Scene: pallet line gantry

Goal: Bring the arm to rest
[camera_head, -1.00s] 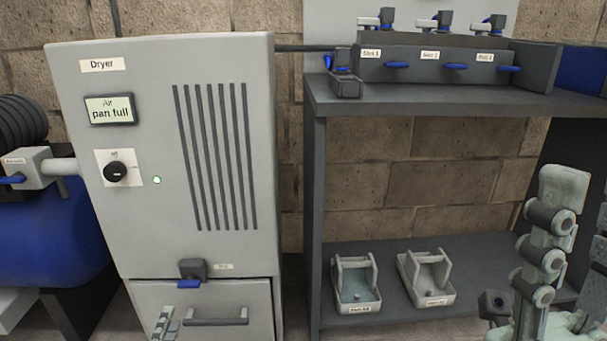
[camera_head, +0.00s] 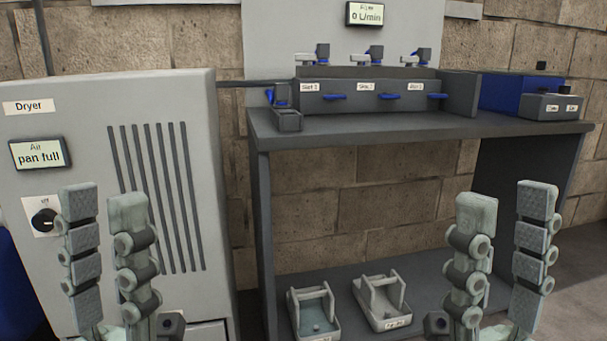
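My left gripper (camera_head: 104,215) stands upright at the lower left, in front of the grey dryer (camera_head: 95,110). Its two fingers are apart with nothing between them. My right gripper (camera_head: 505,215) stands upright at the lower right, in front of the dark shelf unit (camera_head: 420,127). Its two fingers are also apart and empty. The arms below the grippers are out of the frame.
The dryer display (camera_head: 39,153) reads "pan full". Two grey pans (camera_head: 315,312) and (camera_head: 381,300) sit on the lower shelf. A slotted block (camera_head: 366,92) with blue levers and a blue box (camera_head: 508,93) stand on top. A flow display (camera_head: 365,14) hangs above.

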